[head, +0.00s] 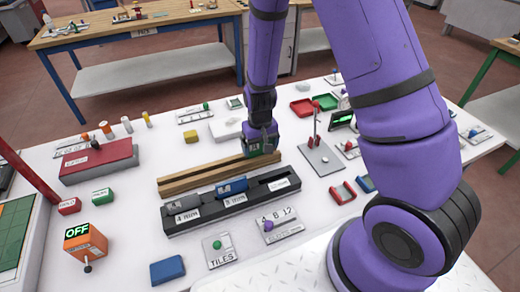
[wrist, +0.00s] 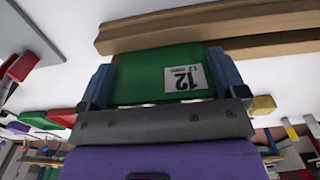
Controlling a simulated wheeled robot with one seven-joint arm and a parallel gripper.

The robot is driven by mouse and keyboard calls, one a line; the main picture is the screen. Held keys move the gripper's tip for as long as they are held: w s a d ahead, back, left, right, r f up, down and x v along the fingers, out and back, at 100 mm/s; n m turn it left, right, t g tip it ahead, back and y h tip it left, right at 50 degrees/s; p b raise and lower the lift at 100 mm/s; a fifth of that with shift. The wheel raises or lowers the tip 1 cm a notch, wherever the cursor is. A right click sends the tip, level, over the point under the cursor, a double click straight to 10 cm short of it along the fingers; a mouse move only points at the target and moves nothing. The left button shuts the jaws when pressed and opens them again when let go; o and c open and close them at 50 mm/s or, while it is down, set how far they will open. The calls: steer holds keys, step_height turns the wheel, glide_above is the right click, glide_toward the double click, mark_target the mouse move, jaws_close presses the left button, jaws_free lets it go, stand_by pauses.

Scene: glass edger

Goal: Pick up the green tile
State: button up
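The green tile (wrist: 150,72) carries a white label reading 12 and lies between the two blue fingers of my gripper (wrist: 162,80) in the wrist view. Both fingers touch its side edges, so my gripper is shut on it. In the head view my gripper (head: 261,140) is at the far right end of the wooden rails (head: 205,178), and only a little of the tile shows there. I cannot tell whether the tile touches the rails.
A black rack (head: 190,222) in front of the rails holds a grey tile (head: 185,204) and a blue tile (head: 232,187); its right slot looks empty. A metal plate with an upright red lever (head: 318,160) stands to the right. A yellow block (head: 190,137) lies behind the rails.

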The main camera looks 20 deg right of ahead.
steer(key=shift+c, duration=0.6)
steer(key=shift+r, duration=0.1)
